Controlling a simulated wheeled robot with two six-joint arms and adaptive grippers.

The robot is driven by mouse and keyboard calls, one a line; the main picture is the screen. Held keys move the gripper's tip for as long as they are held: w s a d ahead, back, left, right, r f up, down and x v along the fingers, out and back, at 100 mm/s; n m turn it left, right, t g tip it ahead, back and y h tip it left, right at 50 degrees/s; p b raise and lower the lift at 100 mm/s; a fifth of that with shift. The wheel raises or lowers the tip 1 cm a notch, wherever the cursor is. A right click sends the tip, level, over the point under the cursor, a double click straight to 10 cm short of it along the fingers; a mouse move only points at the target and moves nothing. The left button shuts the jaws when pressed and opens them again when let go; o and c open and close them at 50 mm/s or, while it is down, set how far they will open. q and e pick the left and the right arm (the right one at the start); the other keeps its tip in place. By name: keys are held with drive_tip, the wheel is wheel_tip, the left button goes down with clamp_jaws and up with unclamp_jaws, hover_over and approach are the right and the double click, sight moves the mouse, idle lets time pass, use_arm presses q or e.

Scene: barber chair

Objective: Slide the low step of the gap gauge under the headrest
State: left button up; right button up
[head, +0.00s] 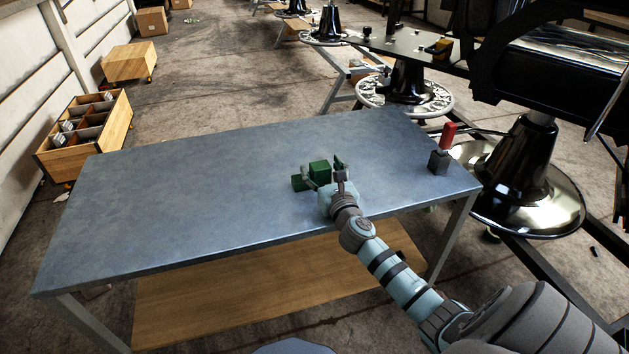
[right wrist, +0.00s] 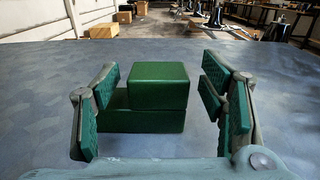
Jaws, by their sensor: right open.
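The gap gauge is a green stepped block (head: 319,172) on the blue-grey table, with its low step on the left and its taller part on the right. It also shows in the right wrist view (right wrist: 158,88). My right gripper (head: 323,170) is open, with its fingers on either side of the gauge. In the right wrist view the right finger is clearly apart from it; the left finger (right wrist: 95,108) is close to the low step, and I cannot tell whether they touch. A black chair part (head: 545,68) is at the upper right; I cannot tell which part is the headrest. My left gripper is not in view.
A dark block with a red upright piece (head: 439,160) stands near the table's (head: 170,200) right corner. The chair's round black base (head: 528,195) is beyond the right edge. The left half of the tabletop is clear. A wooden compartment box (head: 88,133) is on the floor at left.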

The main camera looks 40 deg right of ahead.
drive_tip(key=shift+w+d, duration=0.1)
drive_tip(key=shift+w, duration=0.5)
drive_tip(key=shift+c, duration=1.2)
drive_tip(key=c, duration=1)
drive_tip(key=shift+c, duration=0.2)
wheel_tip(320, 180, up, 13)
drive_tip(key=p, duration=1)
wheel_tip(320, 180, up, 7)
drive_tip(key=p, duration=0.4)
hover_over(320, 165)
drive_tip(key=shift+d, duration=0.1)
